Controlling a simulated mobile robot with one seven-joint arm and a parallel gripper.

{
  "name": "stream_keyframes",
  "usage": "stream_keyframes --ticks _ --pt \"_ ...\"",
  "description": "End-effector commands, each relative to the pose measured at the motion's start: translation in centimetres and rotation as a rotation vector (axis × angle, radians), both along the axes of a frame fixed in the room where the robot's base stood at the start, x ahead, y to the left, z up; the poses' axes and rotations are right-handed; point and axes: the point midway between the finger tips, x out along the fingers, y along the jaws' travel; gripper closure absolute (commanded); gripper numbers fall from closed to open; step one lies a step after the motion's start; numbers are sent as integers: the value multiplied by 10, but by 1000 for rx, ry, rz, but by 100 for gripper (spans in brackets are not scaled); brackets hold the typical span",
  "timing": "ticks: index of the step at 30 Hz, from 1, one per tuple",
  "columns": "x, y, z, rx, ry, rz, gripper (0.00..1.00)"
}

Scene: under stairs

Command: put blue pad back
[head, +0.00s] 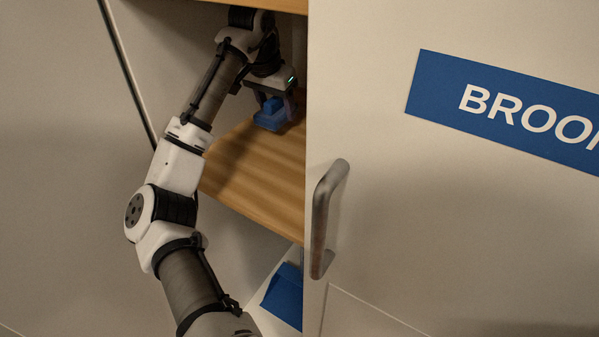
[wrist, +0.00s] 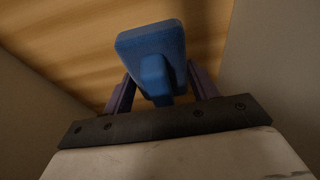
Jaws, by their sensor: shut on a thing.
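The blue pad (head: 271,114) is inside the cupboard, just above or on the wooden shelf (head: 250,170); I cannot tell if it touches the wood. My gripper (head: 277,100) reaches into the cupboard from above and is shut on the pad. In the wrist view the blue pad (wrist: 152,50) shows a flat block with a narrower grip part (wrist: 155,80) between the two purple fingers of my gripper (wrist: 158,92). Wood fills the background behind it. The door edge hides the shelf's right part.
A pale door (head: 430,230) with a metal handle (head: 325,218) and a blue sign (head: 500,105) reading "BROO…" stands close on the right. Another wooden board (head: 285,4) is above my gripper. A blue object (head: 285,296) sits below the shelf. Bare shelf lies in front of the pad.

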Motion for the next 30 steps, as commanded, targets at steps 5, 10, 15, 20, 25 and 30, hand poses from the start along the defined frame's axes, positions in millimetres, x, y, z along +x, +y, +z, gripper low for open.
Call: stream_keyframes --ticks 5,10,15,20,25,30 --pt "-21 -3 1 2 -1 0 63" --pt "-58 -9 1 1 -2 -1 63" --pt "-98 -16 2 3 -3 -2 63" --pt "-136 -23 2 2 -3 -1 63" --pt "-161 -28 1 1 -1 -1 63" --pt "-171 -31 0 0 0 0 63"
